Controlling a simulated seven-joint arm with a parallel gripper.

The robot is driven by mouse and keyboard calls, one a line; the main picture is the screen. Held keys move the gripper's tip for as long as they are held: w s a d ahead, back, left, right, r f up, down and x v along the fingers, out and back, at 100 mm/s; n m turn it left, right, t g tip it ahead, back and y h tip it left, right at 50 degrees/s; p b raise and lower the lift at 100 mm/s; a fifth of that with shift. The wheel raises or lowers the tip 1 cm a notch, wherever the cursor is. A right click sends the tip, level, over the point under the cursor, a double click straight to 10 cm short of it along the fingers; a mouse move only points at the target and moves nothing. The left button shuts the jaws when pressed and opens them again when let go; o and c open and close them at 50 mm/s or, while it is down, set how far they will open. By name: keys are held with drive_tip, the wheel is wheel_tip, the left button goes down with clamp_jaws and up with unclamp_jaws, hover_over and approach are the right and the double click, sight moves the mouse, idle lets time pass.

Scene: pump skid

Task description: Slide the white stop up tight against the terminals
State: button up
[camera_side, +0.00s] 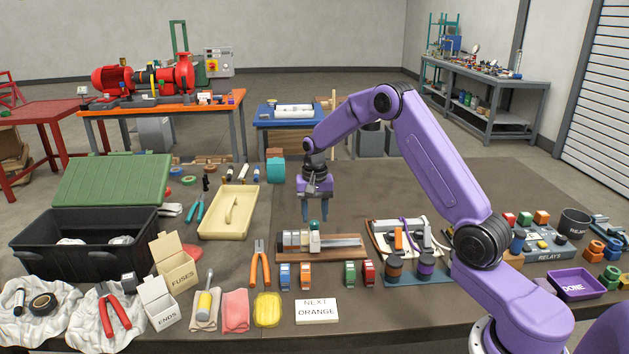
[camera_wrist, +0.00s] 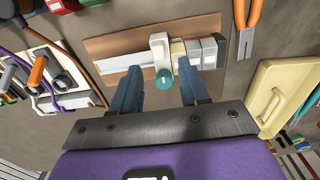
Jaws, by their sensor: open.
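The white stop (camera_side: 314,243) stands upright on a metal rail on a wooden board (camera_side: 347,254), with a teal knob (camera_side: 314,225) on it. A row of grey and beige terminals (camera_side: 291,241) sits on the rail to its left. In the wrist view the stop (camera_wrist: 158,45) is left of the terminals (camera_wrist: 205,50); any gap between them is too small to judge. My gripper (camera_side: 315,217) is open and empty, pointing down behind and above the stop. In the wrist view its fingers (camera_wrist: 160,66) appear either side of the teal knob (camera_wrist: 163,79).
Bare rail (camera_side: 345,242) runs right of the stop. Orange pliers (camera_side: 260,264) lie left of the board, and a cream tray (camera_side: 229,212) lies farther left. Colored blocks (camera_side: 305,276) stand in front.

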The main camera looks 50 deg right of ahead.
wheel_tip(320, 180, up, 12)
drive_tip(key=shift+f, duration=0.25)
idle(0.4)
drive_tip(key=s+a+r+n, duration=0.2)
drive_tip(key=s+a+n, duration=0.8)
drive_tip(key=s+a, duration=0.65)
drive_tip(key=s+f+n, duration=0.3)
drive_tip(key=s+n, duration=0.8)
drive_tip(key=s, duration=1.2)
drive_tip(key=shift+a+f+n, duration=0.15)
drive_tip(key=shift+a+n, duration=0.15)
drive_tip(key=shift+a, duration=0.1)
